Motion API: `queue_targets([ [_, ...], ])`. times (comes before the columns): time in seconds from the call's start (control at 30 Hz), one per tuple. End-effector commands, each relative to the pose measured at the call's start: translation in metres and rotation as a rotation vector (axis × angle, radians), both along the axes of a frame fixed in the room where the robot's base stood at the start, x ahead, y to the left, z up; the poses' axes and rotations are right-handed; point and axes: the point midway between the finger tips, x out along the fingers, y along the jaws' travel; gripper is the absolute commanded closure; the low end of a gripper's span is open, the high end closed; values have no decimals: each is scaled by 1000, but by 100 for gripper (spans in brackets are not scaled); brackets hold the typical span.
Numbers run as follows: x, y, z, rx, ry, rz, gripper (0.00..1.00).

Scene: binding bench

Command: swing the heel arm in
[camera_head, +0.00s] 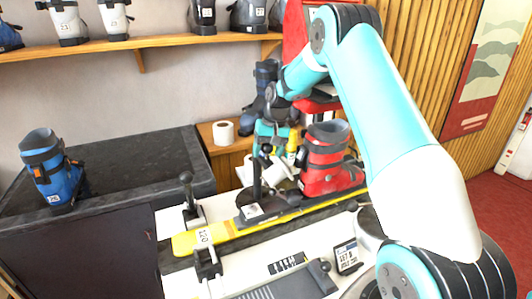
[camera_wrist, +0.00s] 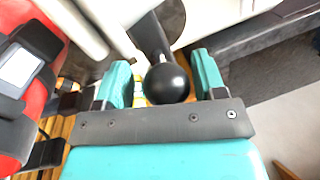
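A black upright lever with a ball knob (camera_head: 257,178) stands on a dark base over the yellow ski (camera_head: 290,212), left of the red boot (camera_head: 328,165). I take this lever to be the heel arm, though no label shows. My gripper (camera_head: 272,146) is at its top, pointing down. In the wrist view, the black ball knob (camera_wrist: 167,84) sits between the two teal fingers of my gripper (camera_wrist: 163,85). A gap shows on the knob's left side, and the right finger is close to it. The red boot (camera_wrist: 22,95) also shows at the left there.
Another black lever (camera_head: 187,185) stands by the ski's left end. A small display (camera_head: 347,256) is on the bench front. A blue boot (camera_head: 50,170) stands on the dark counter (camera_head: 120,165). A paper roll (camera_head: 222,132) and a yellow-green bottle (camera_head: 292,143) are behind.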

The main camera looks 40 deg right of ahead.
Motion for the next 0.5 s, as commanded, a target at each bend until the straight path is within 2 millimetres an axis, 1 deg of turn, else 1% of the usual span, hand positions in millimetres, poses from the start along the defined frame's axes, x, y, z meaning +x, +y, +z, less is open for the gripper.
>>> queue_targets([
  [0.23, 0, 4, -2, 3, 3, 9, 36],
  [0.33, 0, 4, 1, 3, 3, 9, 36],
  [0.43, -1, 1, 12, 2, 1, 7, 36],
  [0.5, -2, -1, 24, 2, 0, 7, 36],
])
